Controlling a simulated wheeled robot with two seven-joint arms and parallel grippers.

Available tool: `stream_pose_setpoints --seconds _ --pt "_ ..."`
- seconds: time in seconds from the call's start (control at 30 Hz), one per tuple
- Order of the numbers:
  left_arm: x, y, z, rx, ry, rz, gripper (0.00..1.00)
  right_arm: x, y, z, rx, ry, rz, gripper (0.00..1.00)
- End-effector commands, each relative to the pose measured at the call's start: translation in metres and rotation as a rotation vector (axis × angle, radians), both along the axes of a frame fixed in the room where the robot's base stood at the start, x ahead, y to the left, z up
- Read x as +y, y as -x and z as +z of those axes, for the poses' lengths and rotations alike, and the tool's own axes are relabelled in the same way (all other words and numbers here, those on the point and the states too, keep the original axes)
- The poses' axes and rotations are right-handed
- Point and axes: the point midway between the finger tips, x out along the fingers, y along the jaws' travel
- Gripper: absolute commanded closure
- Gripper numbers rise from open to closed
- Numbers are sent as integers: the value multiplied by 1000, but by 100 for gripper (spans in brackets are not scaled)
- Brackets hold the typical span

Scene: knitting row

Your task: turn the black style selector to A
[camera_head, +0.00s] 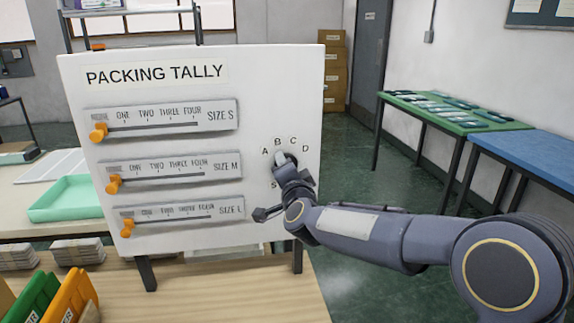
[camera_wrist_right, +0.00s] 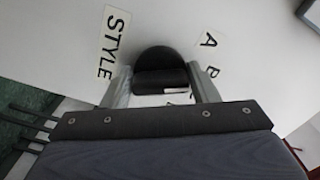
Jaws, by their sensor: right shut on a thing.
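The black style selector (camera_wrist_right: 157,58) shows in the right wrist view as a dark round knob with a raised grip bar and a small white mark. My right gripper (camera_wrist_right: 163,88) is shut on the bar, one finger on each side. In the head view my right gripper (camera_head: 284,161) covers most of the knob, below the letters A, B, C and D on the white board. The letter A (camera_head: 265,151) is at the upper left of the knob. I cannot tell which letter the knob points to. The STYLE label (camera_wrist_right: 114,42) shows in the wrist view. My left gripper is not in view.
The white PACKING TALLY board (camera_head: 280,80) stands on a wooden table (camera_head: 220,295). Three sliders with orange knobs (camera_head: 98,132) are on its left side. A green tray (camera_head: 66,198) lies at the left. Green (camera_head: 440,110) and blue tables stand at the right.

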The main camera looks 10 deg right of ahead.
Motion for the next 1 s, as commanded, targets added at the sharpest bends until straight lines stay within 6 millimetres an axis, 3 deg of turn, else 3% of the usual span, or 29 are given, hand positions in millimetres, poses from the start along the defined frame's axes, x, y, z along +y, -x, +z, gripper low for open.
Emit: stream_pose_setpoints --seconds 0.5,1.0 --pt "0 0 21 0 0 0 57 0 0 -1 4 388 2 69" --pt "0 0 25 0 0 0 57 0 0 -3 5 489 2 69"
